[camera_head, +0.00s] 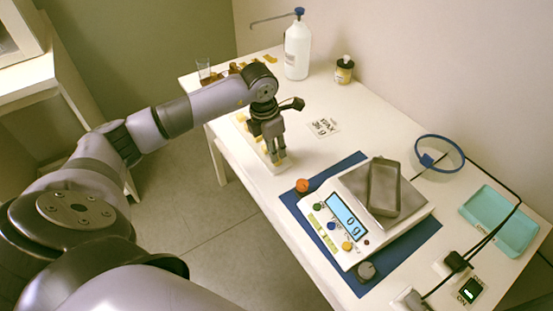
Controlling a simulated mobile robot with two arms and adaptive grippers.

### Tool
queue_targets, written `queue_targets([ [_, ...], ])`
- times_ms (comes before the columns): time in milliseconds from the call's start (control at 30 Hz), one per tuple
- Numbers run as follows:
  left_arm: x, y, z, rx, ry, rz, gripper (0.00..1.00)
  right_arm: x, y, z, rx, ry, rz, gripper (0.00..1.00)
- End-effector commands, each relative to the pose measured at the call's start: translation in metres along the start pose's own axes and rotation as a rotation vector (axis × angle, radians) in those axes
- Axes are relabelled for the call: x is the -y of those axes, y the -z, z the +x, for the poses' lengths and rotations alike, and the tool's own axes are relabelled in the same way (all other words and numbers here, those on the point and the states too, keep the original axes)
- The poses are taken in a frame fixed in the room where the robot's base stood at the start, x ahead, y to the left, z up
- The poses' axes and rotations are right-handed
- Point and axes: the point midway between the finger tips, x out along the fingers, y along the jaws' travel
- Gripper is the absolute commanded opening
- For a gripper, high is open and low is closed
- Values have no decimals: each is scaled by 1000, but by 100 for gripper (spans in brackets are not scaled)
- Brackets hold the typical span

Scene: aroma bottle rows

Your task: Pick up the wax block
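Pale yellow wax blocks sit in a narrow white tray (270,169) at the table's left edge. One block (241,117) shows at the tray's far end, and yellow also shows beside my fingers. My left gripper (276,160) points down over the near part of this tray, with its fingertips at block level. The gripper hides much of the tray, and I cannot tell whether a block is between the fingers. My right gripper is not in view.
A scale (393,226) reading 0 g stands on a blue mat (310,215), with a grey pan (384,187) on it. A wax label card (323,127), a white bottle (297,52), a small jar (344,71), a blue ring (463,160) and a teal tray (490,218) are nearby.

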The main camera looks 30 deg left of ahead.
Motion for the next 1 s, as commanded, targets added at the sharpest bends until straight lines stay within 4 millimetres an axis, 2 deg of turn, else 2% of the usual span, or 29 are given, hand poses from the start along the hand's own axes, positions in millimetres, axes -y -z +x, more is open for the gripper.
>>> queue_targets([
  [133, 2, -2, 23, -3, 3, -2, 26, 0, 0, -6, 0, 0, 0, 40],
  [300, 1, -2, 36, -2, 2, 0, 26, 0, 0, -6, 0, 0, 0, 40],
  [500, 1, -2, 36, -1, 1, 0, 26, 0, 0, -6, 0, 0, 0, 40],
  [767, 1, -2, 36, -1, 1, 0, 9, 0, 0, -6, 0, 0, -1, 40],
  [1000, 1, -2, 35, 0, 1, 0, 9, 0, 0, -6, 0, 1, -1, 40],
])
